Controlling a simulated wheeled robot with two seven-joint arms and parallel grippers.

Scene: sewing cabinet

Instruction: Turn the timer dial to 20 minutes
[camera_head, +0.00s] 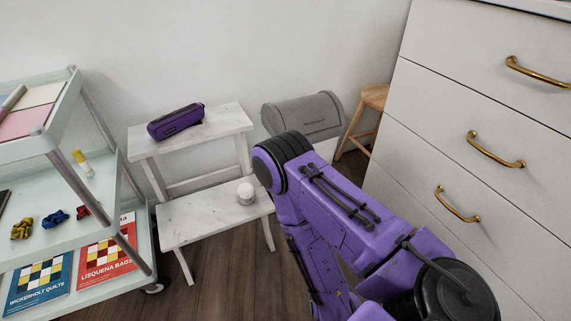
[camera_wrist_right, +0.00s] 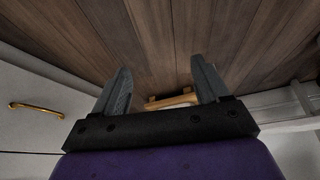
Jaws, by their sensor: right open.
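The timer, a small round white object (camera_head: 246,193), sits on the lower step of a white step stool (camera_head: 190,229) in the head view. Its dial marks are too small to read. My right arm reaches down in the head view, and its gripper is hidden there. In the right wrist view my right gripper (camera_wrist_right: 160,88) is open, with nothing between its fingers, and points toward the wooden floor. The timer is not in the right wrist view. My left gripper is in neither view.
A purple pouch (camera_head: 176,122) lies on the stool's upper step. A grey box (camera_head: 303,116) and a wooden stool (camera_head: 372,98) stand behind my arm. A shelf cart (camera_head: 140,238) is at the left, a white drawer cabinet (camera_head: 440,120) at the right.

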